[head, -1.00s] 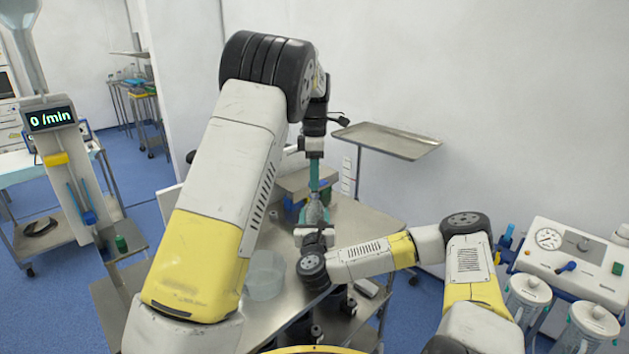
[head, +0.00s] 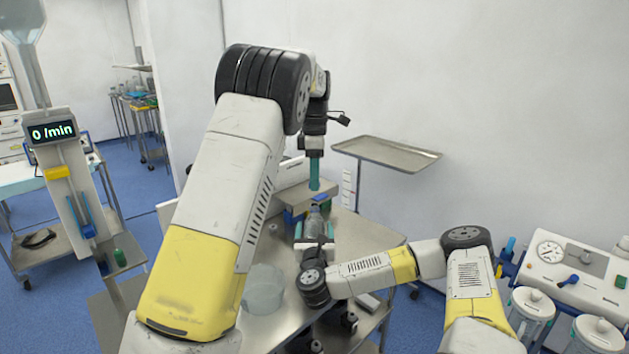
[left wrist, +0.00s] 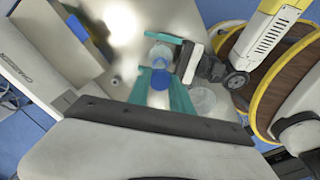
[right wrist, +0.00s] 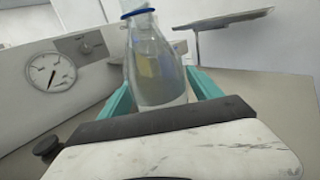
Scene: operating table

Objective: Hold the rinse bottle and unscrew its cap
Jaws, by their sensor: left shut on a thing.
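The clear rinse bottle (head: 314,226) stands upright on the steel table, its lower part partly hidden by my right gripper (head: 314,240).
A clear round bowl (head: 264,287) stands on the steel table (head: 355,240) left of my right gripper. A box-like device (head: 300,193) stands behind the bottle. A raised metal tray (head: 385,153) is at the back right. A suction unit (head: 560,260) is at the far right.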

